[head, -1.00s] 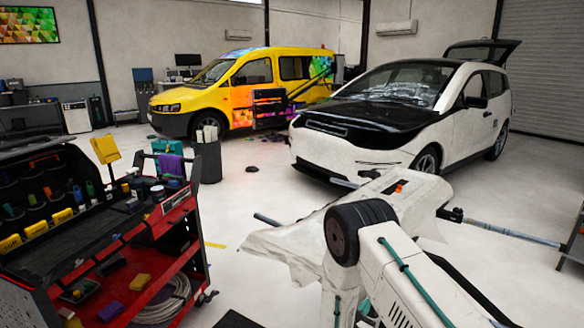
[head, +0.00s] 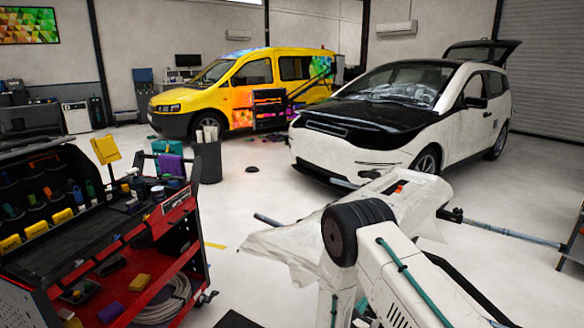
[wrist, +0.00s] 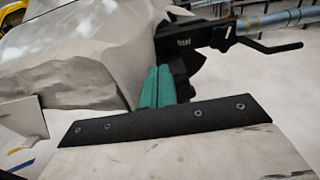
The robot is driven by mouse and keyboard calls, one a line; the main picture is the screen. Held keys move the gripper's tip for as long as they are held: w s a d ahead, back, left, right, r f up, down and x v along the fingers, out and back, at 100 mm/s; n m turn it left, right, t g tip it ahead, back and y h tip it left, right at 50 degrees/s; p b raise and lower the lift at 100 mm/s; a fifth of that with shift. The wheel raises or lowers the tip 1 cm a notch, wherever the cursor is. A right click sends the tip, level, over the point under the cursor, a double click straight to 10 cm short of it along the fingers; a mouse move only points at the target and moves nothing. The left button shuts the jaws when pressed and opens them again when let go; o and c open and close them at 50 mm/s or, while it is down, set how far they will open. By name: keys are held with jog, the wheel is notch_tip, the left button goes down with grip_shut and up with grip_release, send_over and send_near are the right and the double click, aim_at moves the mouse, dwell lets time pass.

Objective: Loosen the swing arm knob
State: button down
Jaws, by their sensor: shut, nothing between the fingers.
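My gripper (wrist: 157,88) shows in the wrist view as two teal fingers. They are pressed together with nothing between them. A black bracket with a bent lever handle (wrist: 268,45) is just beyond and to the right of the fingertips, on a grey pole (wrist: 275,19). The bracket's near end passes behind the fingers, so I cannot tell whether they touch it. I cannot tell which part is the swing arm knob. In the head view the black fitting (head: 452,214) shows at the pole's end (head: 510,233), and my arm hides my gripper.
Crumpled pale sheeting (wrist: 85,60) hangs close to the left of the fingers, partly against them in the picture. A red tool cart (head: 150,265) stands at left. A white car (head: 345,155) and a yellow van (head: 180,105) stand behind.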

aim_at(372, 311)
jog(key=v, duration=0.6)
jog(key=shift+r, duration=0.1)
jog(key=shift+w+d+f, duration=0.1)
jog(key=shift+w+d, duration=0.35)
jog(key=shift+d, duration=0.6)
jog(key=shift+w+d+f, duration=0.1)
jog(key=shift+w+d, duration=0.35)
jog(key=shift+d, duration=0.6)
jog(key=shift+w+d+f, duration=0.1)
jog(key=shift+w+d, duration=0.35)
jog(key=shift+d, duration=0.6)
